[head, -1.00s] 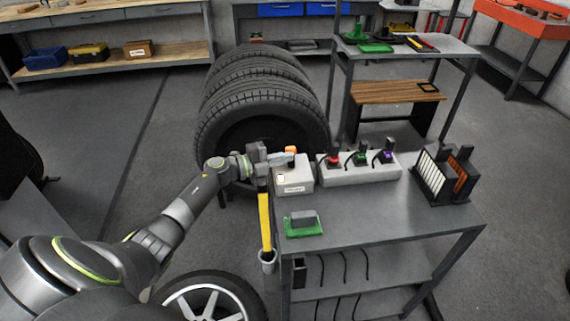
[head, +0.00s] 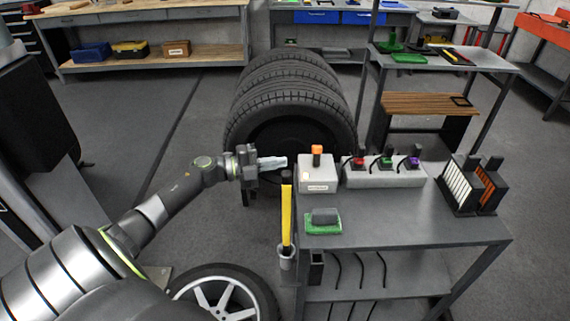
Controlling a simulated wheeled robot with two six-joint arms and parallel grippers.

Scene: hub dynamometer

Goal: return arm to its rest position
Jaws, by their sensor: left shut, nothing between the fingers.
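My left arm comes in from the left, and its gripper (head: 270,163) is shut and empty. It is held out level beside the left edge of the grey cart (head: 400,225), with its fingertips pointing right. The tips are just left of a pale box (head: 318,180) that has an orange knob (head: 317,150) on top, with a small gap between them. My right gripper is not in view.
A grey block with red, green and purple plugs (head: 385,175) stands on the cart. A green-based sponge (head: 323,221) lies near its front left. A yellow bar (head: 286,217) stands at the cart's side. Tyres (head: 285,100) stand behind, and a wheel (head: 222,295) lies below.

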